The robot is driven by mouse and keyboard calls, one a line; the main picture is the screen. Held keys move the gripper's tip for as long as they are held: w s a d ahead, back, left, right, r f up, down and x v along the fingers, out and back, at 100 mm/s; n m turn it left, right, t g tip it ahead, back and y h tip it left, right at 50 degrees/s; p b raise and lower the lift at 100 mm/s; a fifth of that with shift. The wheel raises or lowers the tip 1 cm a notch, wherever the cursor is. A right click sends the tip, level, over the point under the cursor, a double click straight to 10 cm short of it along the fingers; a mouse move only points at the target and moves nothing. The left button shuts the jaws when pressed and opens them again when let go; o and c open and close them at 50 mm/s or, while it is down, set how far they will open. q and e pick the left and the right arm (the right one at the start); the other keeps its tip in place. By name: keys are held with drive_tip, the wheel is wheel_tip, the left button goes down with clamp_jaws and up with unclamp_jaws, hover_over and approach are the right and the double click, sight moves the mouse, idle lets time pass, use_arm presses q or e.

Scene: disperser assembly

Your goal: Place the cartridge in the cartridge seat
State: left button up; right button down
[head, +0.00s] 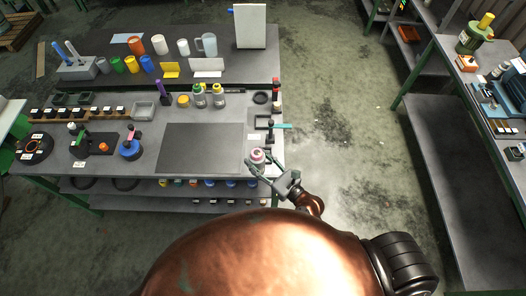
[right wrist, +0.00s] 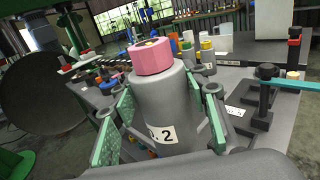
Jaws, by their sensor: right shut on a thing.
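The cartridge looks like a grey cylinder with a pink cap and a white label (right wrist: 162,105); it also shows in the head view (head: 258,156). My right gripper (head: 262,162) is shut on it, with a green-padded finger on each side in the right wrist view. The cartridge is roughly upright at the right front edge of the workbench. I cannot tell for certain which part is the cartridge seat; a black fixture with a post and a teal bar (head: 271,126) stands just beyond the cartridge. My left gripper is not in view.
A dark mat (head: 200,147) lies bare on the workbench to the left of the cartridge. Grey bottles with coloured caps (head: 199,97) stand behind it. A black stand (head: 77,140) and a blue flask-like part (head: 130,149) stand at the left. Open floor lies to the right.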

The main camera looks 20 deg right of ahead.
drive_tip(key=w+d+f+b, duration=0.2)
drive_tip(key=w+f, duration=0.2)
drive_tip(key=w+d+f+b, duration=0.2)
drive_tip(key=w+f, duration=0.2)
drive_tip(key=w+d+f+b, duration=0.1)
drive_tip(key=w+f+b, duration=0.1)
drive_tip(key=w+f, duration=0.2)
drive_tip(key=shift+w+d+f+b, duration=0.2)
drive_tip(key=shift+d+f+b, duration=0.05)
drive_tip(key=shift+d+b, duration=0.15)
drive_tip(key=shift+a, duration=0.1)
drive_tip(key=shift+f, duration=0.1)
drive_tip(key=c, duration=1.1)
unclamp_jaws()
drive_tip(key=shift+s+f, duration=0.1)
drive_tip(key=shift+c, duration=0.2)
